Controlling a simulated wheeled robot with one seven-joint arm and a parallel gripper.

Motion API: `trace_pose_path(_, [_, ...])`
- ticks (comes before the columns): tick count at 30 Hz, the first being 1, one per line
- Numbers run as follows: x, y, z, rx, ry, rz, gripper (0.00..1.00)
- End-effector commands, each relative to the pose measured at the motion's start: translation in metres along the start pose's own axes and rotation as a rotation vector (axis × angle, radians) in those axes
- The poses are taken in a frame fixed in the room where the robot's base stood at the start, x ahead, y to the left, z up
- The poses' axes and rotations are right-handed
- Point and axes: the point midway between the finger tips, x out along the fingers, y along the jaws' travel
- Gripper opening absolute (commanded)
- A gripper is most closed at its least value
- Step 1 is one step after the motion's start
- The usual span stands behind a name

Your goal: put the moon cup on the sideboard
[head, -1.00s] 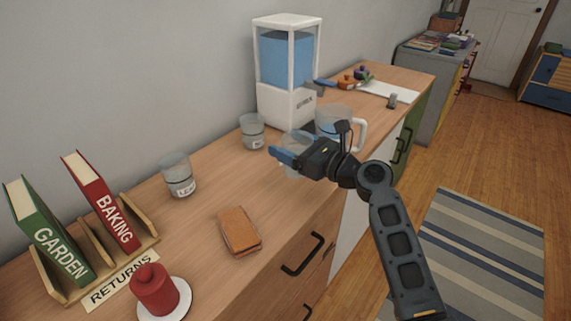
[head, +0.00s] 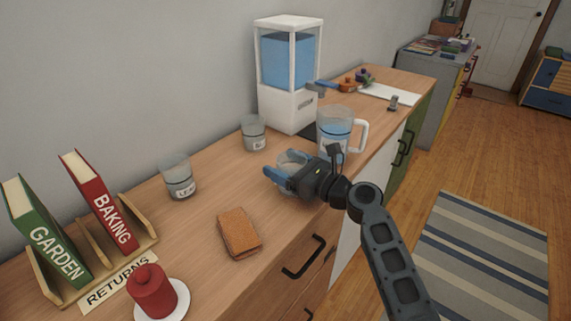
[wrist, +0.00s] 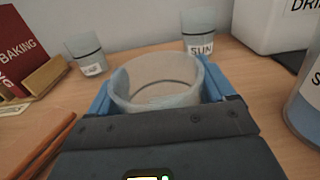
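A clear glass cup (head: 290,160) is between the blue fingers of my gripper (head: 283,180), over the wooden top or on it; I cannot tell which. In the wrist view the cup (wrist: 158,82) is upright and looks empty, with a finger against each side of my gripper (wrist: 158,85). Its label is hidden, so I cannot read whether it is the moon cup. Two similar cups stand behind: one labelled SUN (wrist: 198,32) and one (head: 178,178) whose label seems to read LEAF. The wooden-topped cabinet (head: 200,225) runs along the wall.
A pitcher of blue liquid (head: 333,128) stands close behind my gripper, by the drink dispenser (head: 288,75). Bare wood shows between the notebook and cups.

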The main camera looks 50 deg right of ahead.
Motion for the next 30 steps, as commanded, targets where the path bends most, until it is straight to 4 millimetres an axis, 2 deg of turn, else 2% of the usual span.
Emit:
trace_pose_path(1, [0.000, 0.000, 0.001, 0.000, 0.000, 0.000, 0.88])
trace_pose_path(5, [0.000, 0.000, 0.001, 0.000, 0.000, 0.000, 1.00])
trace_pose_path(14, [0.000, 0.000, 0.006, 0.000, -0.001, 0.000, 1.00])
trace_pose_path(20, [-0.029, 0.000, 0.002, 0.000, 0.002, -0.002, 1.00])
trace_pose_path(30, [-0.096, 0.000, 0.003, 0.000, 0.000, -0.002, 1.00])
